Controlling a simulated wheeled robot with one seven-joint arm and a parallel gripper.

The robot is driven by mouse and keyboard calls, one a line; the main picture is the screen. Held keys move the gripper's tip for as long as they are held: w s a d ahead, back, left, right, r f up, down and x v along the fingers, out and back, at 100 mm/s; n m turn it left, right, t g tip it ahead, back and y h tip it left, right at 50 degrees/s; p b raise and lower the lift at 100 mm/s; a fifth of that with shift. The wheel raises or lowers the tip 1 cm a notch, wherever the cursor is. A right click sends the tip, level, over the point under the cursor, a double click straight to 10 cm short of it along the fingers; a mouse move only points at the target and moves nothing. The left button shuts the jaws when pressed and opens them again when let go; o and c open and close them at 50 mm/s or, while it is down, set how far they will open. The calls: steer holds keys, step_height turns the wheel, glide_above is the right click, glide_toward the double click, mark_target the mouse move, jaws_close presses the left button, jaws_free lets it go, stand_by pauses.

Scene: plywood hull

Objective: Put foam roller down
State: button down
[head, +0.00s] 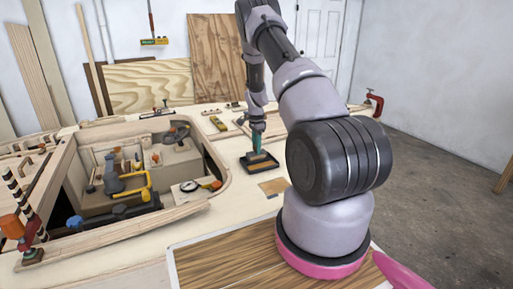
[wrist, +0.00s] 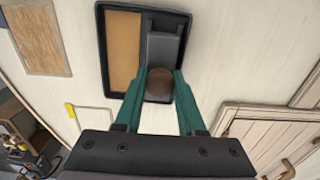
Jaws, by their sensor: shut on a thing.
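My gripper (wrist: 166,90) points down with its two teal fingers closed around a brown rounded end, which I take to be part of the foam roller (wrist: 159,84). The black tray (wrist: 102,50) lies below and beyond the fingertips, with a tan pad in its left part and a dark grey recess on the right. The held end overlaps this recess; I cannot tell whether it touches the tray. In the head view my gripper (head: 257,146) is low over the black tray (head: 246,167) on the pale deck. The roller is too small to make out there.
An open cockpit with a yellow-handled tool (head: 137,194) lies left of the tray. A tan board piece (head: 274,187) lies in front of it. A panelled hatch (wrist: 275,140) is at the lower right of the wrist view. Bare deck surrounds the tray.

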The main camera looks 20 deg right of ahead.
steer(key=c, duration=0.5)
jaws_free()
steer(key=shift+f, duration=0.1)
